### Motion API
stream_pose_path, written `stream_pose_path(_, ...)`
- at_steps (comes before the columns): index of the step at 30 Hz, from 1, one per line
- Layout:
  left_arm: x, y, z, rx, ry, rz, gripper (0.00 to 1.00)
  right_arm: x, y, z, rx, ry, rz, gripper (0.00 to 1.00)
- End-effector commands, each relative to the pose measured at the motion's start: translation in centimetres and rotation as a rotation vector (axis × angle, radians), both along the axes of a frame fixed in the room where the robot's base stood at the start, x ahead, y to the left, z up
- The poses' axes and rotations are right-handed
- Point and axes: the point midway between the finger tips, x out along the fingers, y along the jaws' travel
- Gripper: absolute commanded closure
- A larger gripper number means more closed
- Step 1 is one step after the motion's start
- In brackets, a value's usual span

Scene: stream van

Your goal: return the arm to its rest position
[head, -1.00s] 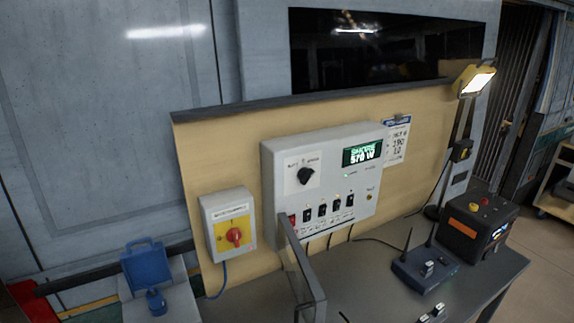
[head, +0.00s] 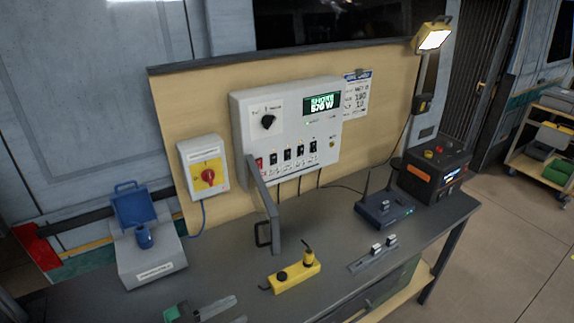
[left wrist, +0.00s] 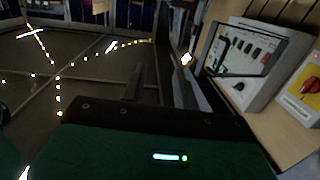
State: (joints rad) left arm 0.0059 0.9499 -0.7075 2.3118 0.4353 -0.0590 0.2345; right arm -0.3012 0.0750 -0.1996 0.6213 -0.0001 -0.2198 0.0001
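My left gripper (head: 228,311) shows at the bottom edge of the head view, green body and grey fingers, cut off by the frame. It is over the near left part of the bench. In the left wrist view its two dark fingers (left wrist: 160,88) stand apart with nothing between them. My right gripper is in neither view. The grey control box (head: 290,130) on the tan board is well beyond my left gripper. Its hinged cover (head: 264,205) stands swung open, sticking out toward me. The display is lit green.
On the bench (head: 225,262) are a yellow power strip (head: 293,277), a blue router (head: 386,210), a black power unit (head: 432,175) and a grey box with a blue socket (head: 150,255). A red-knobbed yellow switch (head: 207,173) is on the board. A lit lamp (head: 433,38) stands right.

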Motion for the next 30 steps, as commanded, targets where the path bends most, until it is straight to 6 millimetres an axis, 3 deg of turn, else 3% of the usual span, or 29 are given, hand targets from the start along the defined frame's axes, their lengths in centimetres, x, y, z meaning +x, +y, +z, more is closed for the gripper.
stream_pose_path(7, 0.2, -0.8, -1.5, 0.072, 0.045, 0.073, 0.70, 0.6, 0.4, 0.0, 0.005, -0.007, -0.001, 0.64)
stream_pose_path(14, 0.4, -0.5, -3.8, 0.184, 0.137, 0.199, 0.70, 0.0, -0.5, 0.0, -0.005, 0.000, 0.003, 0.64)
stream_pose_path(20, -0.7, 2.3, -7.7, 0.347, 0.336, 0.391, 0.70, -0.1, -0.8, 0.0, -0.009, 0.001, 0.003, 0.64)
stream_pose_path(30, -7.5, 8.8, -13.8, 0.581, 0.765, 0.634, 0.70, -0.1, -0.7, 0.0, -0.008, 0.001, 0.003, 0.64)
